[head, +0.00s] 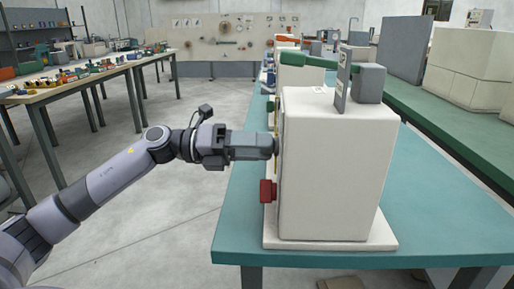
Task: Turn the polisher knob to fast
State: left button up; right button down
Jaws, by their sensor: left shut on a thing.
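A cream box-shaped machine (330,170), which I take for the polisher, stands on the teal bench. Its control face is turned left and shows nearly edge-on. My left gripper (274,147) reaches in from the left and is shut at that face, on what appears to be the polisher knob. The fingers hide the knob, so its setting cannot be read. A red block-shaped control (267,191) sticks out of the same face, below the gripper and apart from it. My right gripper is not in view.
The teal bench (240,220) has bare room in front of and left of the machine. A green arm and a grey bracket (343,80) stand on top of it. More machines line the bench behind. A parts table (75,80) stands far left, across open floor.

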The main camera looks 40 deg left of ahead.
pick_arm(q)
jog(key=o, duration=1)
jog(key=shift+o, duration=0.2)
jog(key=b+v, duration=0.1)
jog(key=v, duration=0.6)
jog(key=shift+a, duration=0.1)
jog(key=shift+a, duration=0.1)
